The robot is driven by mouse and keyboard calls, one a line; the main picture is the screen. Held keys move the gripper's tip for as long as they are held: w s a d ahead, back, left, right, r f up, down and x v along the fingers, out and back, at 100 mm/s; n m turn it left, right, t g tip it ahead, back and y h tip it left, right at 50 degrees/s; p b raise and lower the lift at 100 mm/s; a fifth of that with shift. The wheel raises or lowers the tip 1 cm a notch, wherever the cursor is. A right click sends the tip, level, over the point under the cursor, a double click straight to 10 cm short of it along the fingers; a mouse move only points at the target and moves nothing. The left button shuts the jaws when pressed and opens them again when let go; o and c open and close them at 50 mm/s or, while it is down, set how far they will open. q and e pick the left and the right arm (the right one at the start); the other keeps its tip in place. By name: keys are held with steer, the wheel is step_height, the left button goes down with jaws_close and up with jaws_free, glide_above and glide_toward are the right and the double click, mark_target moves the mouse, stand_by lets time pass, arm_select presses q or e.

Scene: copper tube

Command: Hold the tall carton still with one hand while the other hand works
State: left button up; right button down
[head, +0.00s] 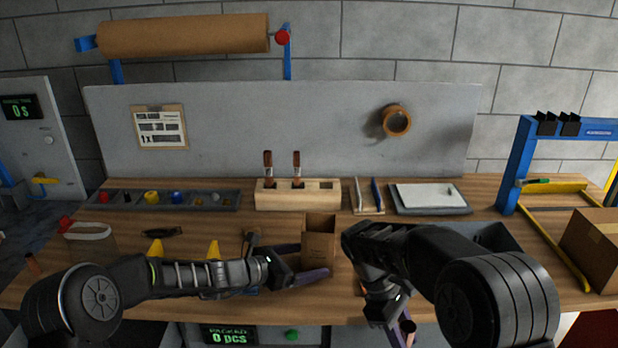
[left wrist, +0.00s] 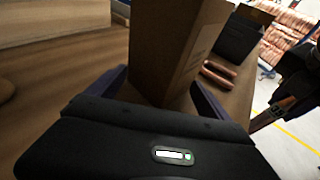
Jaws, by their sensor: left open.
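The tall brown carton (head: 318,250) stands upright with its top open on the bench, near the front middle. My left gripper (head: 304,262) is open, with one finger on each side of the carton's lower part. The left wrist view shows the carton (left wrist: 172,45) between the two spread fingers; whether they touch it I cannot tell. My right gripper (head: 404,328) is low at the bench's front edge, right of the carton, with a copper tube (head: 409,327) at its fingers. Two copper tubes (left wrist: 218,73) lie beside the carton in the left wrist view.
A wooden block (head: 325,197) holding two brown-handled items stands behind the carton. A parts tray (head: 130,206) is at back left, and a white-topped tray (head: 430,197) at back right. A cardboard box (head: 592,250) and a blue frame (head: 519,165) stand at the right.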

arm_select(q)
steer(key=shift+c, duration=0.3)
jaws_close()
stand_by(0.8)
steer(key=c, duration=1.9)
jaws_free()
steer(key=o, duration=1.6)
steer(key=shift+c, duration=0.2)
